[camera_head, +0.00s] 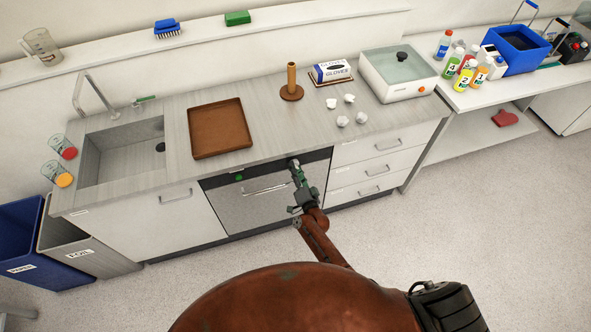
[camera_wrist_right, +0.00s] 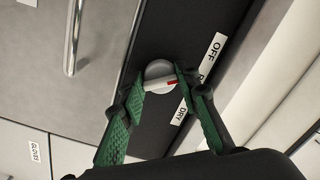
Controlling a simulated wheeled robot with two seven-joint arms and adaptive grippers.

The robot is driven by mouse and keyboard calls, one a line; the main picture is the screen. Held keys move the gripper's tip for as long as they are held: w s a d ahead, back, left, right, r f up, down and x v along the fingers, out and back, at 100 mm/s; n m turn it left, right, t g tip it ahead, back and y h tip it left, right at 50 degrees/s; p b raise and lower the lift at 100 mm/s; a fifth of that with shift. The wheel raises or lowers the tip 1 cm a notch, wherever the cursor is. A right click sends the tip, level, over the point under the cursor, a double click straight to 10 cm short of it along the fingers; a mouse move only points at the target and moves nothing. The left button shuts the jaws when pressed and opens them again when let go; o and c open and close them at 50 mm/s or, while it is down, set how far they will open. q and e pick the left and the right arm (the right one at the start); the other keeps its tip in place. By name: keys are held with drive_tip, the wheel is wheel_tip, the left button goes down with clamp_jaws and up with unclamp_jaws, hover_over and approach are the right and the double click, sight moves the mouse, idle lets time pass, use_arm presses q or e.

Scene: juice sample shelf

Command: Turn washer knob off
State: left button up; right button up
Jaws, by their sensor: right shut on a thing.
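The washer (camera_head: 252,208) is built in under the counter, with a dark control strip along its top. Its round grey knob (camera_wrist_right: 158,72) shows in the right wrist view, with a red mark on its right side. The white OFF label (camera_wrist_right: 216,52) lies to the upper right of the knob and the DRY label (camera_wrist_right: 180,112) to the lower right. Another label between them is mostly hidden by a finger. My right gripper (camera_wrist_right: 160,84), with green fingers, is shut on the knob from both sides. In the head view my right gripper (camera_head: 296,170) covers the knob. My left gripper is not in view.
The washer's bar handle (camera_head: 266,188) sits left of my right gripper. Drawers (camera_head: 378,163) with handles stand to the right. On the counter above are a brown tray (camera_head: 219,128), a wooden post (camera_head: 291,82) and crumpled white pieces (camera_head: 342,121). The floor in front is clear.

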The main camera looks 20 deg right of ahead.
idle(0.3)
drive_tip(key=o, duration=1.2)
drive_tip(key=shift+c, duration=0.2)
drive_tip(key=s, duration=1.2)
drive_tip(key=shift+d, duration=0.15)
drive_tip(key=s+d+f+n+g, duration=0.1)
drive_tip(key=s+f+n+g, duration=0.15)
drive_tip(key=s+f, duration=0.6)
drive_tip(key=s+d+f+n+g+y, duration=0.1)
drive_tip(key=s+d+f+n+g, duration=0.3)
drive_tip(key=f, duration=0.8)
drive_tip(key=s+a+f+n+g, duration=0.1)
drive_tip(key=s+f+g, duration=0.1)
drive_tip(key=s+f, duration=0.7)
drive_tip(key=s+d+f+n+g, duration=0.1)
drive_tip(key=s+d+f+g, duration=0.1)
drive_tip(key=s, duration=0.9)
drive_tip(key=s+d+f+n+g+h, duration=0.1)
drive_tip(key=s+d+f+n+g, duration=0.1)
drive_tip(key=s+f, duration=0.5)
drive_tip(key=s+d+f+n+g, duration=0.1)
drive_tip(key=s+d+f+g, duration=0.3)
drive_tip(key=s, duration=1.1)
drive_tip(key=shift+d+f+h, duration=0.4)
drive_tip(key=shift+d+f, duration=0.35)
drive_tip(key=shift+d, duration=0.1)
